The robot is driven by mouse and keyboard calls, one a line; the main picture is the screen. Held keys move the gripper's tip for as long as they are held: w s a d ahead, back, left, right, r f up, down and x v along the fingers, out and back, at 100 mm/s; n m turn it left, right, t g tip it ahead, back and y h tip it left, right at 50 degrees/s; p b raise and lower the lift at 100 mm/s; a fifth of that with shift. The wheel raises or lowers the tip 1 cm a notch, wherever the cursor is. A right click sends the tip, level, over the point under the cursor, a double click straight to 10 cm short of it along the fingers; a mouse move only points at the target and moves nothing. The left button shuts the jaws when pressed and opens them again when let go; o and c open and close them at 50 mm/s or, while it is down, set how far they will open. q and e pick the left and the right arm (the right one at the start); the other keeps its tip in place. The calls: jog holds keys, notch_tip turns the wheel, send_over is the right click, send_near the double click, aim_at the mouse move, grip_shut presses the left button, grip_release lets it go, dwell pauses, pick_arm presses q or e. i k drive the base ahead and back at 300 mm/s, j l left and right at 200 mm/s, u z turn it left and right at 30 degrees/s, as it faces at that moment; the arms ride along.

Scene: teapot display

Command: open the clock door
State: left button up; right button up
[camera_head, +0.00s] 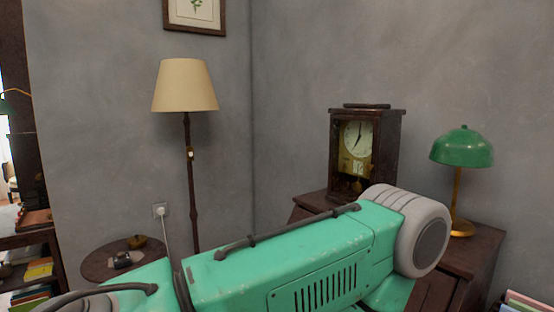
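The clock (378,160) is a dark wooden case standing upright on a dark wooden cabinet, right of the middle. Its front faces left and toward me, showing a pale round dial (356,138) and a brass pendulum (355,185) below. The clock door (336,150) appears shut on the front; no gap shows along its edges. A green arm link of mine crosses the lower picture, and its grey joint hides the lower right of the clock. Neither gripper shows in the view.
A green desk lamp (462,148) with a brass stem stands on the cabinet (480,245), right of the clock. A floor lamp (185,85) and a small round table (98,262) with small items stand left. Bookshelves edge the left side. Wall space between floor lamp and clock is clear.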

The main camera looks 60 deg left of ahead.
aim_at(372, 167)
jog(key=u, duration=1.45)
